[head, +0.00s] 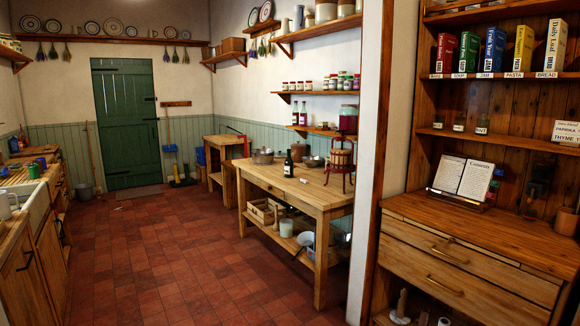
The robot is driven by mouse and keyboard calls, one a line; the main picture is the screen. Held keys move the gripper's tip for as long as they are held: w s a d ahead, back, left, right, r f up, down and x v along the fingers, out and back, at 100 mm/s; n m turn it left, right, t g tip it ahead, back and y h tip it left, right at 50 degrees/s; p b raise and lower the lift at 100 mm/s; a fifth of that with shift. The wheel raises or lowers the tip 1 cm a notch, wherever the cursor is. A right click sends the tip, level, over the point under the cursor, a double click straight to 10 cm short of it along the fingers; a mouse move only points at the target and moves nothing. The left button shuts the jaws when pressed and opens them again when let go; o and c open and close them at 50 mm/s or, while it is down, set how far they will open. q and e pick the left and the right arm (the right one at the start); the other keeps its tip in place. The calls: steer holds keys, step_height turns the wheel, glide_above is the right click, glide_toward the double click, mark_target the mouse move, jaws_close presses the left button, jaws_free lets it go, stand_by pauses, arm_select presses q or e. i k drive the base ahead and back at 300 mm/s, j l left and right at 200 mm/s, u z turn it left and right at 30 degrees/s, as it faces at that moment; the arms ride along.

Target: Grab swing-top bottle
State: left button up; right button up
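A dark bottle (288,163) with a pale label stands upright on the wooden worktable (322,196) right of the middle. It is too small to tell whether it has a swing top. Two slim dark bottles (299,114) with pale labels stand on a small wall shelf above the table; their tops are also too small to make out. Neither of my grippers is in view.
Metal bowls (263,156) and a red-framed press (341,158) share the worktable. A wall end (372,150) and a pine dresser (470,262) stand at the right. A sink counter (32,190) lines the left. The red tiled floor (180,255) between is clear.

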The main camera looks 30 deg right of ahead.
mark_target(289, 162)
steer(key=i+l+z, duration=0.1)
steer(key=i+z, duration=0.15)
steer(key=i, duration=0.4)
steer(key=i+z, duration=0.15)
steer(key=i, duration=2)
